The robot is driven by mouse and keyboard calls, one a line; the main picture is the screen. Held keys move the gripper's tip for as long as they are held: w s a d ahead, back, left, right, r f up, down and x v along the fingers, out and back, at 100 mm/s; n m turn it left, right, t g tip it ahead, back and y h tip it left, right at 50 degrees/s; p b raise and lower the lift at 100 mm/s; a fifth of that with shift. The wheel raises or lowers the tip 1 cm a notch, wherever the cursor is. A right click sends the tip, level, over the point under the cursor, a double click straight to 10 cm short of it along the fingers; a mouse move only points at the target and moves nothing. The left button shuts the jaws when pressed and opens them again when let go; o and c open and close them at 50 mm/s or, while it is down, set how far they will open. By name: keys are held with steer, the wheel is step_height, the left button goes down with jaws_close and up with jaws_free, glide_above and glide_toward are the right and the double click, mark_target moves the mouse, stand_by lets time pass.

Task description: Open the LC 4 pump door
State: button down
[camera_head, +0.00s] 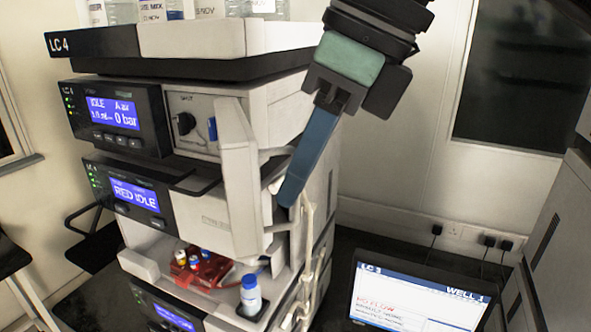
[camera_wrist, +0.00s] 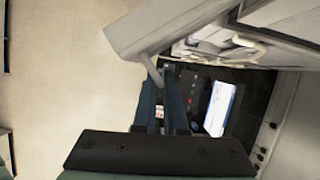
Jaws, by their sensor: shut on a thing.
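The LC 4 stack (camera_head: 188,40) stands on the left in the head view, with an LC 4 label on its top tray. The pump module (camera_head: 118,118) shows IDLE and 0 bar. A pale door panel (camera_head: 238,175) stands swung out from the front, leaving the recess with a black knob (camera_head: 186,123) in view. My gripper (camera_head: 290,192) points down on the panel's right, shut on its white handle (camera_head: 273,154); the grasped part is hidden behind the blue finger. In the wrist view the door panel (camera_wrist: 160,25) and handle (camera_wrist: 153,70) show by my fingertips (camera_wrist: 163,82).
Bottles stand on the top tray. Below, an open bay holds a red vial rack (camera_head: 200,268) and a blue-capped bottle (camera_head: 251,294). Pale tubing (camera_head: 308,240) hangs on the stack's right side. An LC 3 screen (camera_head: 418,298) stands at lower right.

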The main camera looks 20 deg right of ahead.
steer(key=shift+a+r, duration=0.15)
steer(key=shift+r, duration=0.1)
steer(key=c, duration=1)
jaws_free()
steer(key=shift+w+f, duration=0.15)
steer(key=shift+f, duration=0.05)
